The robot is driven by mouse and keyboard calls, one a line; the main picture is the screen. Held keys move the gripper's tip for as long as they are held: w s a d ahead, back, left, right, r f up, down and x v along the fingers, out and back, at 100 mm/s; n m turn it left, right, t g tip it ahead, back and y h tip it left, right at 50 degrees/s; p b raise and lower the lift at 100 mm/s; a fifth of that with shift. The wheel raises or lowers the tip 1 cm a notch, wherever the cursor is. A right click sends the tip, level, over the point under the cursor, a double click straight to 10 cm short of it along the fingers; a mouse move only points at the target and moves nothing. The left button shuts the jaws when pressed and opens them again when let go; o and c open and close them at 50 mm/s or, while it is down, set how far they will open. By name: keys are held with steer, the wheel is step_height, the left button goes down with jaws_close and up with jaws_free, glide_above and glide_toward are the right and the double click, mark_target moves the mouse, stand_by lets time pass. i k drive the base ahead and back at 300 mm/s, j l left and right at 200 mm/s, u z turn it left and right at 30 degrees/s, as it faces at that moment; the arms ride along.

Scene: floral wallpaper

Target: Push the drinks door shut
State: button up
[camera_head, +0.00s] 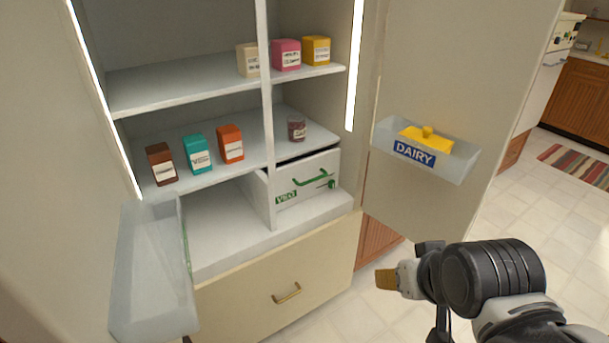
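A large refrigerator stands open with two doors swung out. The left door (50,150) fills the left edge and carries a translucent bin (150,275); no drinks label is readable on it. The right door (440,60) stands wide open and holds a bin labelled DAIRY (455,172) with a yellow butter dish (426,139) in it. I cannot tell from any label which is the drinks door. My gripper (387,280) is at lower right, below the dairy bin, its tan tip pointing left. It appears to touch nothing; its finger gap is not clear.
The shelves hold several small cartons, such as an orange one (230,144), and a dark jar (297,128). Tiled floor (530,210) is open at right, with a striped rug (577,165).

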mark_target(79, 263)
steer(key=i+j, duration=0.1)
steer(key=i, duration=0.45)
steer(key=l+u, duration=0.25)
steer(key=u, duration=0.25)
steer(key=l+u, duration=0.25)
steer(key=u, duration=0.25)
